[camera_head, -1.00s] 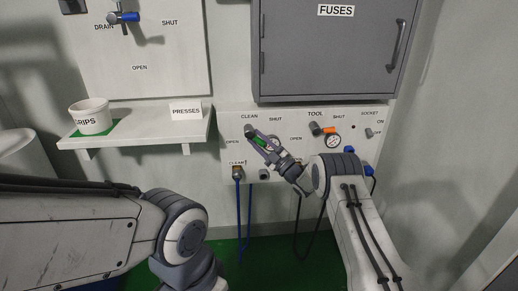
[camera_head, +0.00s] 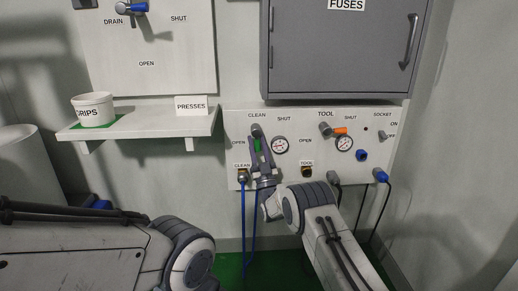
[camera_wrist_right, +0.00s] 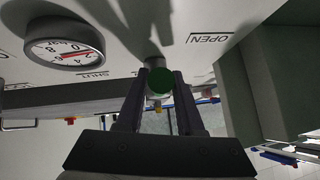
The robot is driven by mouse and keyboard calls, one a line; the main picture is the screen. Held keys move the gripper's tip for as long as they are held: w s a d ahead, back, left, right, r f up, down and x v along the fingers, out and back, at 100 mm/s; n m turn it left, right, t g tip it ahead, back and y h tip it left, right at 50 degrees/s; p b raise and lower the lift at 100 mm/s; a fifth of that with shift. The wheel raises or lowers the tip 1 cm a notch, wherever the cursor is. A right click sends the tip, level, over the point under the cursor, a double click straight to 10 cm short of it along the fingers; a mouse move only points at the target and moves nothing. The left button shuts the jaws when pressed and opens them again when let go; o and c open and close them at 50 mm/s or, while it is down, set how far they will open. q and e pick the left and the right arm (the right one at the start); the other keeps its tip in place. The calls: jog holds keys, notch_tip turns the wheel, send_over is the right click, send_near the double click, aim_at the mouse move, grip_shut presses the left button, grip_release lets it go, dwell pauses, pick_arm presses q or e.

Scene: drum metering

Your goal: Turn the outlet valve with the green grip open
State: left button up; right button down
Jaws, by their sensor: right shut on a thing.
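The outlet valve's hub (camera_head: 256,130) is on the wall panel under the CLEAN label. Its lever with the green grip (camera_head: 257,146) points about straight down, beside the OPEN label at its left. My right gripper (camera_head: 260,150) is shut on the green grip from below. In the right wrist view the grip's round green end (camera_wrist_right: 160,81) sits between my two fingers (camera_wrist_right: 158,92), which hide its sides. My left gripper is out of the picture; only its arm shows.
A pressure gauge (camera_head: 280,145) is close right of the valve. The TOOL valve's orange grip (camera_head: 340,131) points right toward SHUT. Blue hoses (camera_head: 243,215) hang below the panel. A shelf (camera_head: 150,124) with a white tub (camera_head: 95,109) is at left; a grey fuse cabinet (camera_head: 340,50) is above.

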jog(key=shift+a+m+h, duration=0.25)
jog(key=shift+m+h, duration=0.15)
jog(key=shift+m, duration=0.3)
jog(key=c, duration=0.6)
grip_release()
jog(key=shift+o, duration=0.2)
jog(key=shift+s+d+f, duration=0.1)
jog(key=shift+s+f, duration=0.1)
jog(key=p+v, duration=0.2)
jog(key=v, duration=0.8)
jog(key=shift+p, duration=0.3)
jog(key=shift+w, duration=0.1)
